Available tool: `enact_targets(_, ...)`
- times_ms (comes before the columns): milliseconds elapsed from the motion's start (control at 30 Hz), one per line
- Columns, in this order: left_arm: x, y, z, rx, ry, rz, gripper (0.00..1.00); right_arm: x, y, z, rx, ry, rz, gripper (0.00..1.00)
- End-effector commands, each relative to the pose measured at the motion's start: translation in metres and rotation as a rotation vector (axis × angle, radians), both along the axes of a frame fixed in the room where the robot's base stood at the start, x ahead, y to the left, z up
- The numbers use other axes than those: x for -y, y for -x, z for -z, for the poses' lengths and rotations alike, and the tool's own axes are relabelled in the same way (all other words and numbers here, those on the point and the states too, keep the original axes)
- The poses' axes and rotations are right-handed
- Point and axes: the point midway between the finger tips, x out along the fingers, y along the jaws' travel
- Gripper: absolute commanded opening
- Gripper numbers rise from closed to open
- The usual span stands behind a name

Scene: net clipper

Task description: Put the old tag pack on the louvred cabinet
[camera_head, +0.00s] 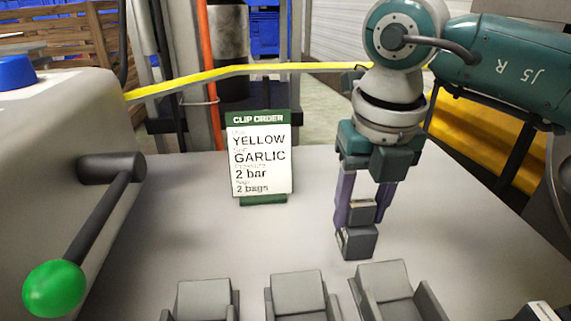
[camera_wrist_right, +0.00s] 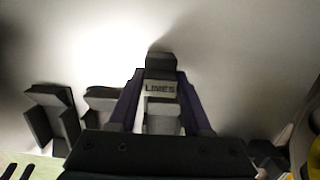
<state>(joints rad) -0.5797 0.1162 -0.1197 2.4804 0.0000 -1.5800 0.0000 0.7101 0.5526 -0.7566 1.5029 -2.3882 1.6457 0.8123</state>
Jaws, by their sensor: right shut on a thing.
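My right gripper (camera_head: 359,215) points down over the right part of the pale table. Its purple fingers are shut on a dark grey pack (camera_head: 357,242), upright between them. In the right wrist view the pack (camera_wrist_right: 161,66) carries a label reading "LIMES", held between the fingertips (camera_wrist_right: 160,88). I cannot tell for sure whether the pack's lower end touches the table. I cannot make out a louvred cabinet clearly in either view. My left gripper is out of view.
A clip order sign (camera_head: 261,155) stands mid-table, left of my gripper. Several grey holders (camera_head: 299,292) line the near edge. A pale machine (camera_head: 60,125) with a green-knobbed lever (camera_head: 54,288) fills the left. A yellow strip (camera_head: 230,72) crosses behind. The table between sign and holders is clear.

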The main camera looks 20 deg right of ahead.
Motion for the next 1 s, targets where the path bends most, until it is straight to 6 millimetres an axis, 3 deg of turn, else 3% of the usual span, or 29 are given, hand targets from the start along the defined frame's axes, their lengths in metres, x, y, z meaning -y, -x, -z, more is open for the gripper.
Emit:
enact_targets(67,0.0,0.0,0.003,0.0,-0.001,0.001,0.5,0.0,0.0,0.003,0.0,0.0,0.0,0.0)
enact_targets(100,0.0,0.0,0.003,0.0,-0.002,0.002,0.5,0.0,0.0,0.004,0.0,0.0,0.0,0.5)
enact_targets(367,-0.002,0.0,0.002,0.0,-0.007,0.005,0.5,0.0,0.0,0.003,0.0,0.0,0.001,0.79)
enact_targets(700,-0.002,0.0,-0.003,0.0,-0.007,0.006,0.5,0.0,0.0,-0.006,0.001,-0.001,0.0,0.79)
enact_targets(1000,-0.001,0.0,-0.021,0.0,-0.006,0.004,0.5,-0.001,0.006,-0.069,0.004,0.0,0.0,0.79)
